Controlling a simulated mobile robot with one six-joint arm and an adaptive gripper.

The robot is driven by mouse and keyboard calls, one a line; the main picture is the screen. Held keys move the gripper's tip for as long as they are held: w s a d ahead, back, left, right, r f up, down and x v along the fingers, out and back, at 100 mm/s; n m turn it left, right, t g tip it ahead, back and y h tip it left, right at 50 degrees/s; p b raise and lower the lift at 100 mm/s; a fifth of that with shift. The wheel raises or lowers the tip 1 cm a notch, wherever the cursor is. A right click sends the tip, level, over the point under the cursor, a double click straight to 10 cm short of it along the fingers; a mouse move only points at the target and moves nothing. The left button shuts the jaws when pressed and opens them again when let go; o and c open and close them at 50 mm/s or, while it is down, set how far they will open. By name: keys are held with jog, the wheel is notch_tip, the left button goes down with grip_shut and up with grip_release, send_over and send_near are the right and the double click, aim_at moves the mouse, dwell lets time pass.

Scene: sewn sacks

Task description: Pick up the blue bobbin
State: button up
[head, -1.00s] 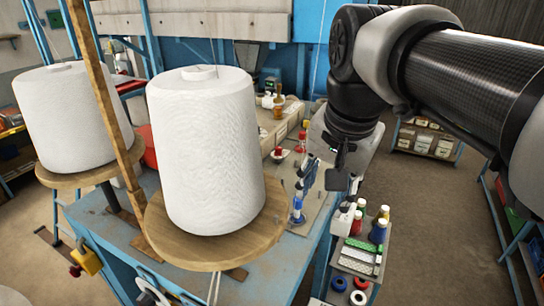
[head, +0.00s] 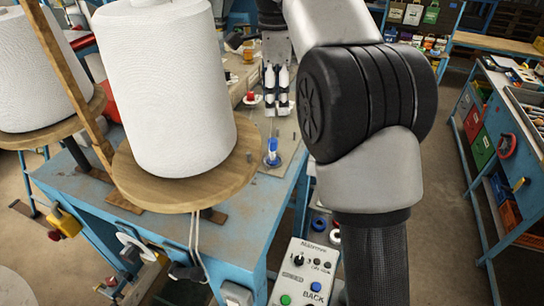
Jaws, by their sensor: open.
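The blue bobbin (head: 272,158) stands upright near the right edge of the blue worktable, to the right of the large white thread cone. Its top is a lighter blue-white. My gripper (head: 277,108) is open, with its two dark fingers pointing down. In the picture it is just above the bobbin, apart from it and farther back over the table. Nothing shows between the fingers.
A large white cone (head: 166,85) stands on a round wooden disc (head: 135,183) left of the bobbin. A red bobbin (head: 251,98) is behind.

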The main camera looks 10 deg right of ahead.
send_over(273, 140)
jog(key=f, duration=0.7)
jog(key=shift+s+d+f+b, duration=0.1)
jog(key=shift+s+f+b, duration=0.15)
jog(key=shift+b, duration=0.1)
jog(key=f, duration=0.5)
jog(key=shift+w+f, duration=0.3)
jog(key=shift+f, duration=0.05)
jog(key=shift+c, duration=0.6)
grip_shut()
